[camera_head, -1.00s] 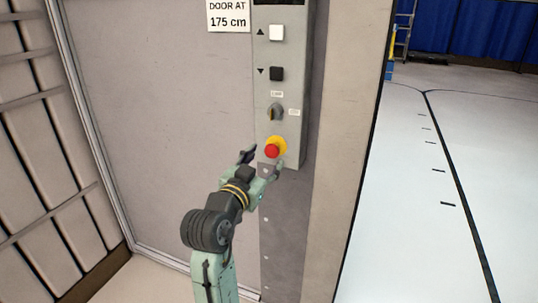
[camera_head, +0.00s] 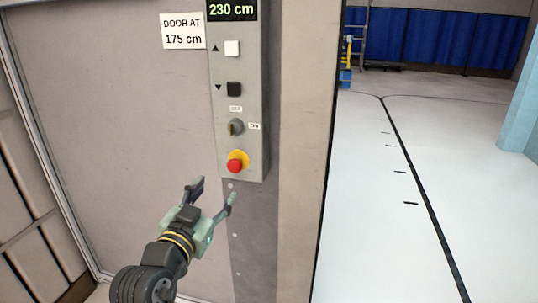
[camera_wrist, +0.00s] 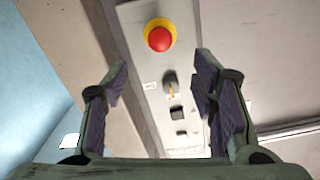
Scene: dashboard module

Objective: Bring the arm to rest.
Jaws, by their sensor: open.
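My gripper (camera_head: 213,193) is open and empty in the head view, below and a little left of the grey control panel (camera_head: 239,105). The red stop button (camera_head: 235,166) on its yellow base sits at the bottom of the panel, just above the fingertips. In the wrist view, my gripper (camera_wrist: 160,90) shows both fingers spread wide with nothing between them. The red button (camera_wrist: 159,39) appears beyond the fingertips, and the rotary switch (camera_wrist: 170,82) shows between the fingers. I cannot tell from these views whether a fingertip touches the wall.
The panel carries a white button (camera_head: 232,48), a black button (camera_head: 234,89) and a display (camera_head: 231,10) reading 230 cm. A sign (camera_head: 182,31) reads DOOR AT 175 cm. Open pale floor (camera_head: 375,200) lies to the right, with a blue curtain (camera_head: 440,38) behind.

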